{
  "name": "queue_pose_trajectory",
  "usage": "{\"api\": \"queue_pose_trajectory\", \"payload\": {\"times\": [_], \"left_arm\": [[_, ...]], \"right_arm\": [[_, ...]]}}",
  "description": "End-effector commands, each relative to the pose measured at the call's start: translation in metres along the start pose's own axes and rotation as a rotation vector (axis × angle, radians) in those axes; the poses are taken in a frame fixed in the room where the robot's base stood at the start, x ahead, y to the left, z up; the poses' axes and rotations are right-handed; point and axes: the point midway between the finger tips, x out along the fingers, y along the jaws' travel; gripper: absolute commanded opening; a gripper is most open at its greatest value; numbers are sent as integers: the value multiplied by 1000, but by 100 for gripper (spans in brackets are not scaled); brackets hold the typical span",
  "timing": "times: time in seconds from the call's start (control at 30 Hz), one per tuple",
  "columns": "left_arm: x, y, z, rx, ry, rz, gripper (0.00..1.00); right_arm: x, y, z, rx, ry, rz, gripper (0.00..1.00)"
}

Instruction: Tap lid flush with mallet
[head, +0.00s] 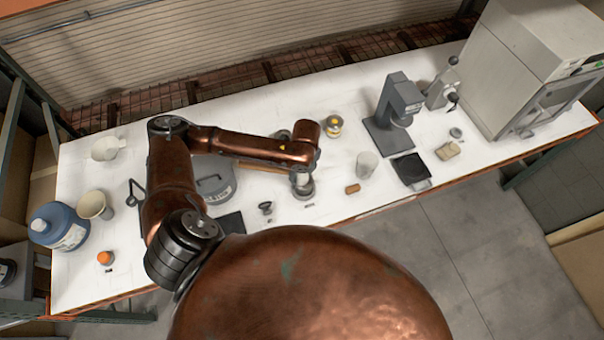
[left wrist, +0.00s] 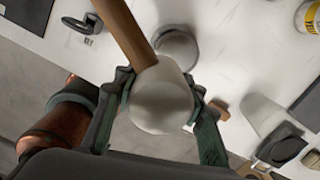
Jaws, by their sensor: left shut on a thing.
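My left gripper (head: 302,178) is over the middle of the white bench, its fingers largely hidden under my copper wrist in the head view. In the left wrist view my left gripper (left wrist: 158,84) is shut on the mallet, with its fingers on either side of the pale rounded head (left wrist: 162,102). The wooden handle (left wrist: 124,30) runs up and left. A small round can with a grey lid (left wrist: 177,47) stands just beyond the head, partly hidden by it; it also shows in the head view (head: 304,192). I cannot tell whether mallet and lid touch, or how the lid sits. My right gripper is not in view.
A clear beaker (head: 367,164), a cork-coloured piece (head: 352,188) and a black scale (head: 411,170) stand to the right. A yellow-labelled can (head: 333,126) is behind. A grey pot (head: 213,184) is left, partly behind my arm. A large grey cabinet (head: 515,75) fills the right end.

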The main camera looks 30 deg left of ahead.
Motion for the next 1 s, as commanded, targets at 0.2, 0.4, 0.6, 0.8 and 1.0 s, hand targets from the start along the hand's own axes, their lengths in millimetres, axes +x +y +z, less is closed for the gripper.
{"api": "queue_pose_trajectory", "payload": {"times": [0.2, 0.4, 0.6, 0.8, 1.0], "left_arm": [[-2, 0, 0, 2, -1, 0, 0], [11, -1, -2, 5, -2, 1, 0], [32, -2, -4, 6, 0, 1, 0], [44, -2, -4, 7, -2, -1, 0], [44, -2, -4, 7, -2, -1, 0]], "right_arm": [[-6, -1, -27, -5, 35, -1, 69], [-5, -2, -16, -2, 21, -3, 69], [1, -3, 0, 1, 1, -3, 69], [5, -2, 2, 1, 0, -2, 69], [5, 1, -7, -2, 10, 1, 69]]}}
